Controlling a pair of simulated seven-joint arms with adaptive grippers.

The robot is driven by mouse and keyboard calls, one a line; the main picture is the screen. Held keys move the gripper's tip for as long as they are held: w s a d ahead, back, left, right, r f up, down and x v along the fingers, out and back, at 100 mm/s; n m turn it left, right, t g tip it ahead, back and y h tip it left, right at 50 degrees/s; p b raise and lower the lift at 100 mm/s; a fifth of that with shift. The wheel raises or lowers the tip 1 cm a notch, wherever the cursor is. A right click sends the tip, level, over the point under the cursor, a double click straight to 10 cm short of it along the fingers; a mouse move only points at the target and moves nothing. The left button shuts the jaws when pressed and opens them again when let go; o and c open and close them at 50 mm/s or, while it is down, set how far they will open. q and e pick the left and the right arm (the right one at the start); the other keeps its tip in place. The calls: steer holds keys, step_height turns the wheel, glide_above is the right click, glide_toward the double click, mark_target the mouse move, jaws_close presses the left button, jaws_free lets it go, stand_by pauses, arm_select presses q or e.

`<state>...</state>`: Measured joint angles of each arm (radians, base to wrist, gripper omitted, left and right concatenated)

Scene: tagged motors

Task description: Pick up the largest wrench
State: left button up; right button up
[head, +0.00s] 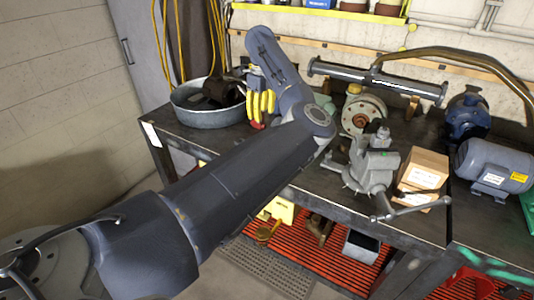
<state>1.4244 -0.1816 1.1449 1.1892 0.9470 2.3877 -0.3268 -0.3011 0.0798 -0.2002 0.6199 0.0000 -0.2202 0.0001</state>
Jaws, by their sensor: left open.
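I cannot make out a wrench for certain in the head view. My left arm reaches in from the lower left, bends over the bench and folds back. My left gripper (250,72) is small and partly hidden at its end, above the right side of a round metal tub. It is open, and I see nothing held in it. Several yellow pieces with a red part (262,103) show just below it, between the tub and my arm; I cannot tell what they are. My right gripper is not in view.
The dark workbench (345,207) bears the tub (207,117) with a dark part inside, a grey vise (372,166), a cardboard box (424,175), a flanged pipe (377,80) and blue-grey motors (493,167). Yellow cables (176,40) hang behind. My arm hides much of the bench.

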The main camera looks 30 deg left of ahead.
arm_select(q)
steer(key=f, duration=1.7)
steer(key=shift+w+d, duration=0.1)
steer(key=shift+d, duration=0.15)
jaws_close()
